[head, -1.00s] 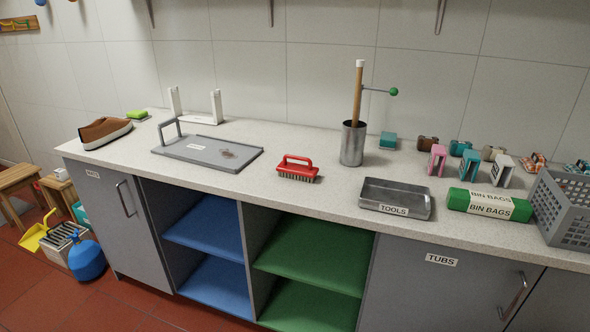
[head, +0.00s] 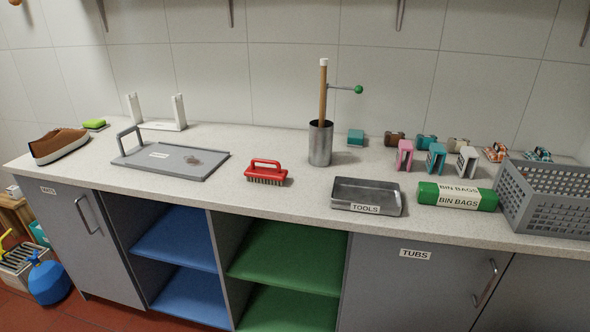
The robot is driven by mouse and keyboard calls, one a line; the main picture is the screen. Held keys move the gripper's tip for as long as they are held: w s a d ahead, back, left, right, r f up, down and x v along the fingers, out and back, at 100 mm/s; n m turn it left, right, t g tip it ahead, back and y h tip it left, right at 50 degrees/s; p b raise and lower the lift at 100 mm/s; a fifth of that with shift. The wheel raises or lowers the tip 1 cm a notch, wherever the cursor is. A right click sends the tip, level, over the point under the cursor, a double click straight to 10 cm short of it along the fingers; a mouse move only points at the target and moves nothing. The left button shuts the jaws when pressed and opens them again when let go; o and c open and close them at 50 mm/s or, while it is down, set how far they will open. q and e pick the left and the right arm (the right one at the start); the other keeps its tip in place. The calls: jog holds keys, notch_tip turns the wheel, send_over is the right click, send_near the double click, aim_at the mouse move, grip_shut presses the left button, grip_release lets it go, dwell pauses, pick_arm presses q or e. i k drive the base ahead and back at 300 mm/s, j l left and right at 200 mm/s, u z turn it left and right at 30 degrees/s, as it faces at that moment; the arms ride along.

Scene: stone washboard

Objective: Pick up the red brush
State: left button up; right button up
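The red brush (head: 266,172) sits upright on the counter, bristles down, with its loop handle on top. It is near the counter's front edge, above the divider between the blue and green shelves. The grey board (head: 172,160) lies to its left and the metal tools tray (head: 366,196) to its right. Nothing covers the brush. Neither of my grippers shows in the head view.
A metal cylinder (head: 320,146) holding a wooden stick stands behind and right of the brush. A brown shoe (head: 59,145) is at the far left. Bin bags (head: 457,196) and a grey basket (head: 548,200) are at the right. Counter around the brush is clear.

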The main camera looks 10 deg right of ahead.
aim_at(253, 172)
jog(key=i+j+z, duration=0.35)
jog(key=j, duration=0.25)
jog(key=i+j+z, duration=0.35)
jog(key=i+j, duration=0.15)
jog(key=j, duration=0.25)
